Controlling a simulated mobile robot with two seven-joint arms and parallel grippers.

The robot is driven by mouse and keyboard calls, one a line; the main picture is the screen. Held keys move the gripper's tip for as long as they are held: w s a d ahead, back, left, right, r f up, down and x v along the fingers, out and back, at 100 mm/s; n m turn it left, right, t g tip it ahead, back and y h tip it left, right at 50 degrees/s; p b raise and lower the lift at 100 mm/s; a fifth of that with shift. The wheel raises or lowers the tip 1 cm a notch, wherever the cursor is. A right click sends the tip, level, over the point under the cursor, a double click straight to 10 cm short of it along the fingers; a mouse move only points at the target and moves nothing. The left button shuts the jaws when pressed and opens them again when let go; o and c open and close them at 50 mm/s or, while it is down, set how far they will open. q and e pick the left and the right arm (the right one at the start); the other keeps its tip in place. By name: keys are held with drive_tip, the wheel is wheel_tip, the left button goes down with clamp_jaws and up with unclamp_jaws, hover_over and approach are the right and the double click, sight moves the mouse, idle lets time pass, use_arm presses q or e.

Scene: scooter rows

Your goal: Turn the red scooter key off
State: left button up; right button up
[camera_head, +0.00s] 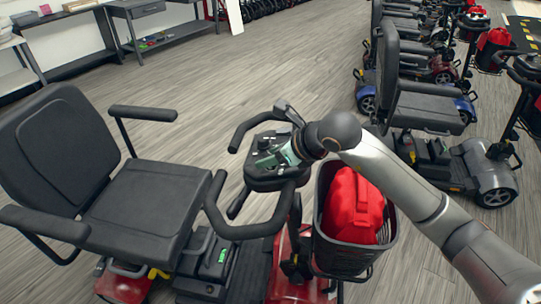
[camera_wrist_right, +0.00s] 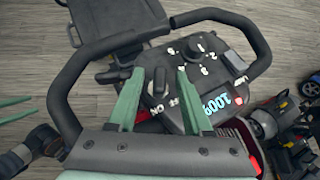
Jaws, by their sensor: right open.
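The red scooter (camera_head: 285,262) stands in the middle of the head view, with its dark control console (camera_head: 262,168) between looped handlebars. My right gripper (camera_head: 272,160) is over the console. In the wrist view my right gripper (camera_wrist_right: 160,74) is open, its two green fingers apart over the console (camera_wrist_right: 205,85). A small dark upright piece (camera_wrist_right: 159,80), seemingly the key, shows between the fingers, near ON and OFF lettering. I cannot tell whether the fingers touch it or which way it is turned. Thin green strips at the wrist view's left edge may be my left gripper.
A basket (camera_head: 345,256) with a red bag (camera_head: 352,208) hangs at the scooter's front, close beside my arm. The black seat (camera_head: 145,208) is on the left. More scooters (camera_head: 470,165) stand at right.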

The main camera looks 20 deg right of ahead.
drive_tip(key=shift+w+a+f, duration=0.1)
drive_tip(key=shift+c, duration=0.2)
clamp_jaws()
idle(0.5)
